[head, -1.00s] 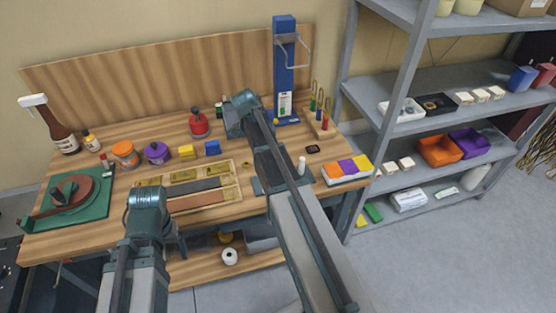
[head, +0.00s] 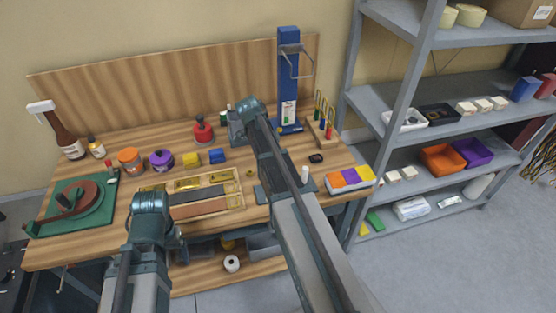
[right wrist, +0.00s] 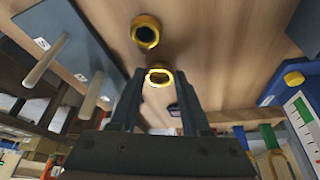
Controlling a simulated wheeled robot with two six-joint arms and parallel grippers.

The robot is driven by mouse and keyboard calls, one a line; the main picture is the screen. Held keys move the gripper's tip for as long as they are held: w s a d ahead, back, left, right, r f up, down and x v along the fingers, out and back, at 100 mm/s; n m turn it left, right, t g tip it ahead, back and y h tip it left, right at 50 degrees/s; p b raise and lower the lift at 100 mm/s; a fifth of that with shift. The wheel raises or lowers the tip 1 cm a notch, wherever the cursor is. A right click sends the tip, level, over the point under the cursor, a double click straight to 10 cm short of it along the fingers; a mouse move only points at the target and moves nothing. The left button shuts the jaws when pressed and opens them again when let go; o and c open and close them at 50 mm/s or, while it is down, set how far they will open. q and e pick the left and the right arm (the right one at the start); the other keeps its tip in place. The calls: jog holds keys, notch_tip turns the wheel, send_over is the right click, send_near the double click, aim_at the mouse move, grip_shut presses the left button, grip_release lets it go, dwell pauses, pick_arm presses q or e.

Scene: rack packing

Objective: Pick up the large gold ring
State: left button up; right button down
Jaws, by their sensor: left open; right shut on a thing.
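In the right wrist view, a gold ring (right wrist: 160,69) sits between the fingertips of my right gripper (right wrist: 158,84), which is shut on it. A second gold ring (right wrist: 145,32) stands on the wooden surface just beyond the fingertips, apart from the gripper. I cannot tell for sure which ring is the larger, or whether the held one is clear of the surface. In the head view the right arm's own links hide its fingers and the held ring. My left gripper (head: 174,238) is open and empty at the front edge of the bench, partly hidden by its wrist.
A blue press (head: 288,85) stands at the bench's back right, beside a wooden stand of coloured pegs (head: 324,122). A wooden tray (head: 238,193) with strips lies mid-bench. A tricolour box (head: 350,178) sits at the right edge. Grey shelves (head: 390,85) stand farther right.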

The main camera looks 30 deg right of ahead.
notch_tip(320, 180, up, 9)
jog(key=p, duration=0.8)
